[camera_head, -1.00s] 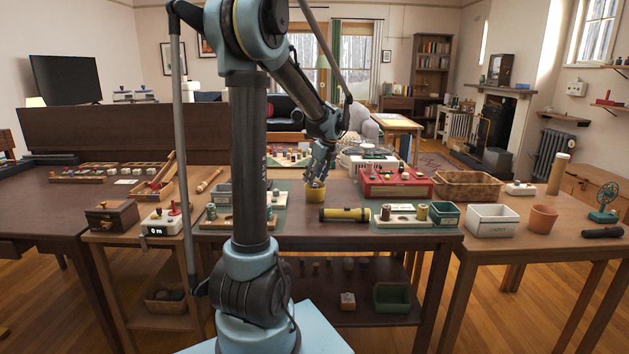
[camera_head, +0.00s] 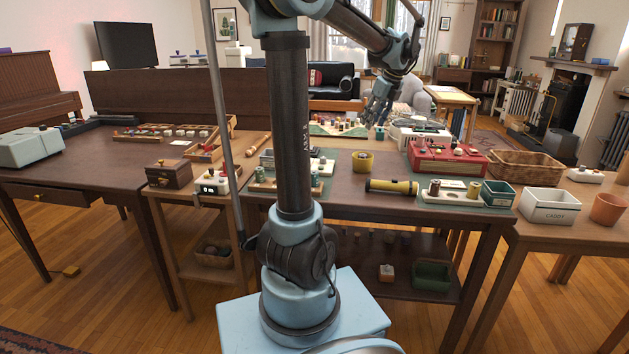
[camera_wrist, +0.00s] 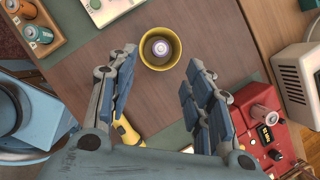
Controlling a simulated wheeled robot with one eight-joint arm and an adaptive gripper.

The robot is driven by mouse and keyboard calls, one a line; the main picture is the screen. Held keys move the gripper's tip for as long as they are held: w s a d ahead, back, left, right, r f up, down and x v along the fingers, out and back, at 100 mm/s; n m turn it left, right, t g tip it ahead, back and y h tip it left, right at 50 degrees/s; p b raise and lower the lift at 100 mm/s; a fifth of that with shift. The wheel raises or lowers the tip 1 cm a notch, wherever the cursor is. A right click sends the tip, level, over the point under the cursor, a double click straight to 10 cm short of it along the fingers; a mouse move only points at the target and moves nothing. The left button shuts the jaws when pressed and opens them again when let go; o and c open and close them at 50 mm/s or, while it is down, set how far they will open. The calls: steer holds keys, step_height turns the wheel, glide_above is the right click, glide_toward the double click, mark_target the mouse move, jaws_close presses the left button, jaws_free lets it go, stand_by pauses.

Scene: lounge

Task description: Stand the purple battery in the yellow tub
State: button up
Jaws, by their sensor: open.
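The tub wall hides the battery in the head view. My gripper (camera_head: 378,116) is open and empty, raised above the tub. In the wrist view its fingers (camera_wrist: 160,65) are spread wide, apart from the tub and battery.
A yellow-and-black torch (camera_head: 391,187) lies in front of the tub. A red box (camera_head: 445,163) is to the right, with a wicker basket (camera_head: 520,171) beyond. A holder with batteries (camera_wrist: 38,35) shows at the wrist view's upper left. Bare table surrounds the tub.

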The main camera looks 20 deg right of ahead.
steer(key=s+a+f+n+g, duration=0.1)
steer(key=a+f+n, duration=0.1)
steer(key=a+n, duration=0.5)
steer(key=s+a+f+n, duration=0.2)
steer(key=a+n, duration=0.2)
steer(key=a, duration=0.8)
steer(key=s+a+f+n+g, duration=0.1)
steer(key=a+f+n, duration=0.3)
steer(key=a, duration=0.5)
steer(key=s+a+f+n+h, duration=0.1)
steer(key=s+a+f+n, duration=1.2)
steer(key=n, duration=0.5)
steer(key=shift+s, duration=0.8)
steer(key=shift+f, duration=0.1)
